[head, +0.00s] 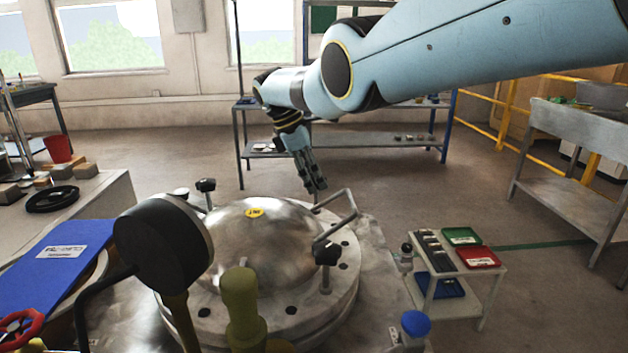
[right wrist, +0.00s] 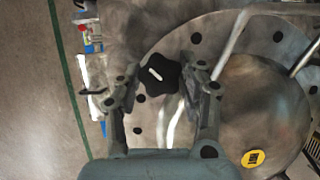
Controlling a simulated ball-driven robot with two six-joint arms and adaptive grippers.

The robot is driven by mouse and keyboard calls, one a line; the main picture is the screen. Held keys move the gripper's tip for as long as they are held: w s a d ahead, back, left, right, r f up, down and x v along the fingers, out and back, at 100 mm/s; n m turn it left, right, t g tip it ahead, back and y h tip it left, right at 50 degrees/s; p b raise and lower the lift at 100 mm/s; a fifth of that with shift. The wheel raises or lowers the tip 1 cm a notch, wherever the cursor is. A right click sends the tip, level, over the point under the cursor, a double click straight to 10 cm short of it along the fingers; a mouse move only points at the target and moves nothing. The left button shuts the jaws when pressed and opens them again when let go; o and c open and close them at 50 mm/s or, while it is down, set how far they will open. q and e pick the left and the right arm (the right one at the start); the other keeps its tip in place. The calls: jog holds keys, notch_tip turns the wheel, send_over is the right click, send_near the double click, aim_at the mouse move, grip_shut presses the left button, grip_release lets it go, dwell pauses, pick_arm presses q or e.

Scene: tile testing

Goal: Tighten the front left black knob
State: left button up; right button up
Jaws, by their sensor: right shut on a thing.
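A round steel lid (head: 236,240) with a flange, bent handles and star-shaped black knobs stands in front of me. One black knob (head: 206,185) is at its back left and another black knob (head: 327,253) at its front right in the head view. My right gripper (head: 317,186) points down at the lid's back right edge, over a stud. In the right wrist view, my right gripper (right wrist: 165,76) has its fingers on either side of a black knob (right wrist: 158,74) and is shut on it. In the head view this knob is hidden by the fingers. My left gripper is not in view.
A dark round head (head: 162,244) on a yellow stem and a yellow-green post (head: 240,296) stand in front of the lid and hide part of it. A small cart (head: 490,290) with red and green trays stands at right. A blue board (head: 62,262) lies at left.

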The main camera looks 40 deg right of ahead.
jog(key=o, duration=1.2)
jog(key=v, duration=1.2)
